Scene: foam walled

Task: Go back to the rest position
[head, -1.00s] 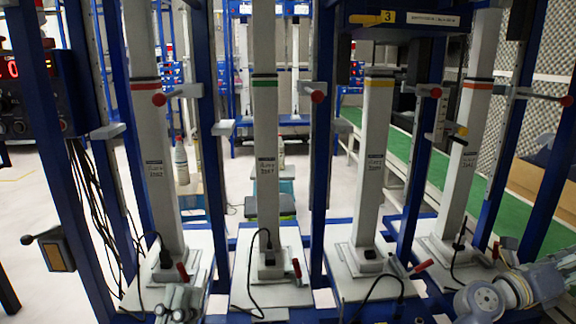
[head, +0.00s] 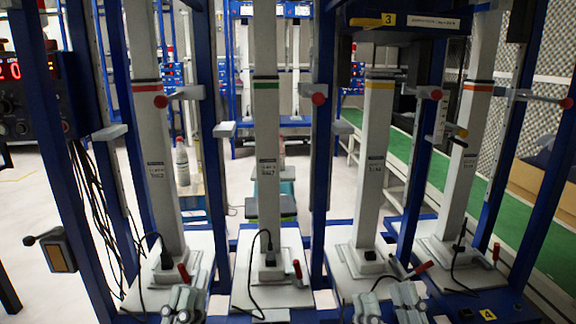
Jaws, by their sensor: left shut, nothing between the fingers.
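My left gripper (head: 184,300) is at the bottom edge, left of centre, in front of the white base plate of the red-banded column. Its fingers are together with nothing between them. My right gripper (head: 388,303) is at the bottom edge, right of centre, in front of the yellow-banded column's base. Its two fingers stand apart, with no object seen between them. Both arms behind the grippers are cut off by the bottom of the picture.
Pale columns with red (head: 147,150), green (head: 266,150), yellow (head: 374,150) and orange (head: 466,150) bands stand in a blue frame (head: 321,150). Black cables and red-handled levers (head: 421,267) lie around their bases. A control box (head: 22,95) is at left. Open floor shows at far left.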

